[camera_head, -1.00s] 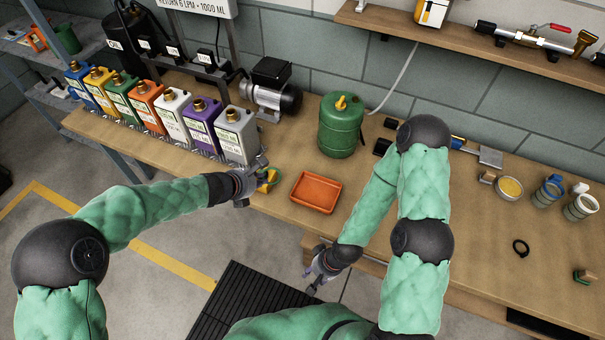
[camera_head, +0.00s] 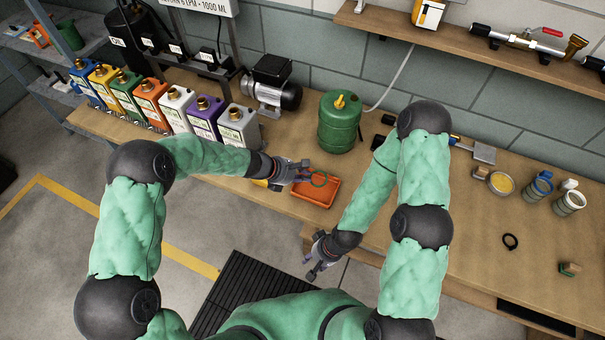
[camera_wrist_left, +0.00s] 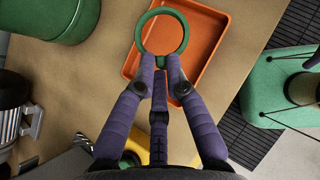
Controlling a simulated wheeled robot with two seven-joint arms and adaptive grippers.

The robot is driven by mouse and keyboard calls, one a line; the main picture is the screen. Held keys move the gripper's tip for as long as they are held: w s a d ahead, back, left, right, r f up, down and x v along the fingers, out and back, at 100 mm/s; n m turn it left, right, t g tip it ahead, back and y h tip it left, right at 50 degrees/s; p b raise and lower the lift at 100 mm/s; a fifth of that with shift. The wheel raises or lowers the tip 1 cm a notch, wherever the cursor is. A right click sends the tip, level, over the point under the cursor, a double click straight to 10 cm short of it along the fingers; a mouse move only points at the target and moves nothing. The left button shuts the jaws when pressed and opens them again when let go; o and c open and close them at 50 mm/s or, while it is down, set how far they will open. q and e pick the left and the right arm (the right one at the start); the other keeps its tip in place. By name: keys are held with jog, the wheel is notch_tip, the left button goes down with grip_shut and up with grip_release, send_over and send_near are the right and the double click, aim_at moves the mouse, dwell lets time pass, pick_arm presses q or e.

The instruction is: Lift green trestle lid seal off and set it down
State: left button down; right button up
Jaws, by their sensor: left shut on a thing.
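The green ring-shaped seal (camera_wrist_left: 186,32) is held at its edge between the fingertips of my left gripper (camera_wrist_left: 168,66), which is shut on it. In the head view the seal (camera_head: 326,181) and my left gripper (camera_head: 306,178) are over the orange tray (camera_head: 312,216). In the left wrist view the seal overlaps the tray (camera_wrist_left: 212,28); its height above the tray is hard to tell. My right gripper (camera_head: 311,268) hangs in front of the bench edge, fingers apart, holding nothing visible.
A green gas cylinder (camera_head: 340,122) stands behind the tray. A row of coloured canisters, ending with a grey one (camera_head: 238,128), is at the left. A yellow object (camera_wrist_left: 158,153) is partly hidden below my left gripper. A black ring (camera_head: 510,242) lies on clear bench at the right.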

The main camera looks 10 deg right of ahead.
pick_arm(q)
jog(key=shift+f+b, duration=2.2)
jog(key=shift+f, duration=1.05)
jog(key=c, duration=1.2)
grip_release()
jog(key=v, duration=1.2)
